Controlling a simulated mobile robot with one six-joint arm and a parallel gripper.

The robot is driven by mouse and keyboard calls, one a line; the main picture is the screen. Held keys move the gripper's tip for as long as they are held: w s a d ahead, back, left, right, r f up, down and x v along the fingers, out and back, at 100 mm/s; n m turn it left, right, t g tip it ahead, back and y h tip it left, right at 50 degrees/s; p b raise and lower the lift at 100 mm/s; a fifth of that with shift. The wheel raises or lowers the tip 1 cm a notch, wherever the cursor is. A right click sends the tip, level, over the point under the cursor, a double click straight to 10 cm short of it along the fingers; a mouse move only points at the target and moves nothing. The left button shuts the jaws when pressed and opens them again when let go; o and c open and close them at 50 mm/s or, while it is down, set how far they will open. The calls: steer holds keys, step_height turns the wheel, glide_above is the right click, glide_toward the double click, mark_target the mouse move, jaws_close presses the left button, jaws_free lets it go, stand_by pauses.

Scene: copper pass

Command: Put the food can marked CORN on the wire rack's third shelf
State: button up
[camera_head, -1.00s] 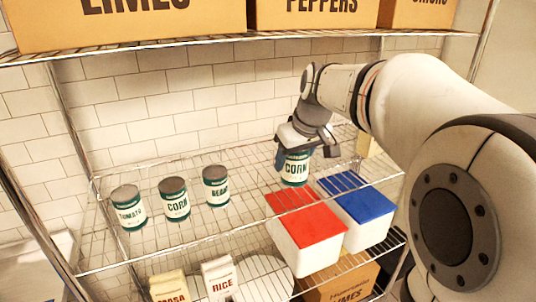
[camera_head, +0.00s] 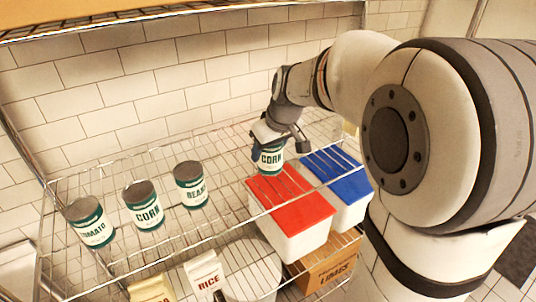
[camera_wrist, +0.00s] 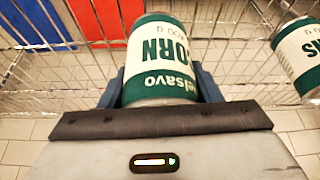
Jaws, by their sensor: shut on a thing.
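My gripper (camera_head: 268,146) is shut on a green-and-white can marked CORN (camera_head: 271,160), held roughly upright. In the wrist view the held CORN can (camera_wrist: 158,62) sits between the blue fingers, its label reading upside down. In the head view it appears at the back left corner of the red-lidded bin; I cannot tell whether it touches the shelf. On the wire rack's shelf (camera_head: 175,238) stand a TOMATO can (camera_head: 90,224), a second CORN can (camera_head: 143,206) and a BEANS can (camera_head: 191,186). A can ending in "NS" (camera_wrist: 303,57) shows at right in the wrist view.
A red-lidded white bin (camera_head: 290,205) and a blue-lidded white bin (camera_head: 340,178) appear right of the cans. Below are a RICE bag (camera_head: 205,277) and a LIMES box (camera_head: 330,265). Another wire shelf (camera_head: 150,16) crosses above. Open wire lies between BEANS and the held can.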

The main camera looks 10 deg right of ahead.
steer(key=shift+f, duration=1.15)
steer(key=shift+f, duration=0.1)
steer(key=shift+f, duration=0.15)
steer(key=o, duration=1.3)
steer(key=shift+s, duration=0.1)
